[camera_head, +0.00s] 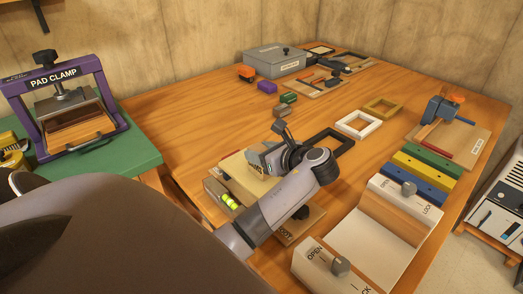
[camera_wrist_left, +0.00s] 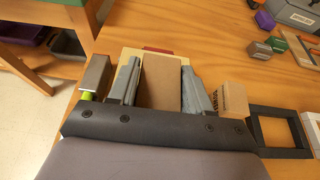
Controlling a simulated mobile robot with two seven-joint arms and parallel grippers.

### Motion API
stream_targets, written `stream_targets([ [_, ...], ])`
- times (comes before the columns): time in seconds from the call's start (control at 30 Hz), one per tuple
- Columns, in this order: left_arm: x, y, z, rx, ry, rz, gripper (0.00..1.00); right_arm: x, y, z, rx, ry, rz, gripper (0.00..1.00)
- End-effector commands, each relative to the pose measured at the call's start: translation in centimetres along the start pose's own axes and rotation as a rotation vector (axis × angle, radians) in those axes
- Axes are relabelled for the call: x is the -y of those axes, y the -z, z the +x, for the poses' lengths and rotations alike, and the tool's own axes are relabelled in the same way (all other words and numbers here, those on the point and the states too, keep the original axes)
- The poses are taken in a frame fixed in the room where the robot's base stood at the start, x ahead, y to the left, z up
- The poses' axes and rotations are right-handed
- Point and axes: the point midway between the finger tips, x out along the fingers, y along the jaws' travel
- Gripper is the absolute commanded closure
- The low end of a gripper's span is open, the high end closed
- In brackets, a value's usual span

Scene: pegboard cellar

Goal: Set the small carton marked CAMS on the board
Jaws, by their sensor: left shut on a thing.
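My left gripper (camera_head: 264,160) is low over the near part of the wooden table. In the left wrist view its grey fingers (camera_wrist_left: 162,92) are shut on a plain brown piece (camera_wrist_left: 161,82), which looks like the small carton. No CAMS marking is readable on it. A cream, flat-topped thing (camera_head: 238,172) lies under and beyond the fingers, possibly the board; it also shows in the left wrist view (camera_wrist_left: 128,54). I cannot tell whether the carton touches it. My right gripper is not in view.
A block with a yellow-green vial (camera_head: 222,196) is close left of the gripper. A lettered wooden block (camera_wrist_left: 234,100) is close right. Black (camera_head: 333,148) and white (camera_head: 357,124) frames lie beyond. A white OPEN/LOCK fixture (camera_head: 368,240) is at right. The table's middle is clear.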

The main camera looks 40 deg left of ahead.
Motion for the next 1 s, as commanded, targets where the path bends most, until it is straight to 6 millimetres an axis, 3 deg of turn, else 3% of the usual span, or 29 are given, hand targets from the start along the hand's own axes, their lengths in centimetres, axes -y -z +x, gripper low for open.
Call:
stream_targets([
  [0.03, 0.0, 0.1, 0.0, 0.000, -0.001, 0.002, 0.85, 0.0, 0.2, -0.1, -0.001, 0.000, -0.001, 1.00],
  [0.07, 0.0, 0.1, 0.0, 0.000, 0.000, 0.001, 0.42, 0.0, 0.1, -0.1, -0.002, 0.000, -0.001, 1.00],
  [0.1, 0.0, 0.1, 0.1, 0.000, 0.000, 0.001, 0.29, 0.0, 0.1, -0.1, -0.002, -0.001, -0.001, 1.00],
  [0.13, 0.0, 0.1, 0.1, 0.000, 0.000, 0.001, 0.26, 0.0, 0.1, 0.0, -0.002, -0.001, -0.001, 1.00],
  [0.53, 0.1, -0.1, -0.7, -0.001, 0.003, 0.001, 0.26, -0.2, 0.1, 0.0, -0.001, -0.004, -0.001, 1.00],
  [1.0, 0.1, -0.2, -9.9, -0.002, 0.003, 0.001, 0.26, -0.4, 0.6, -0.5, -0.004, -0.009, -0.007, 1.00],
])
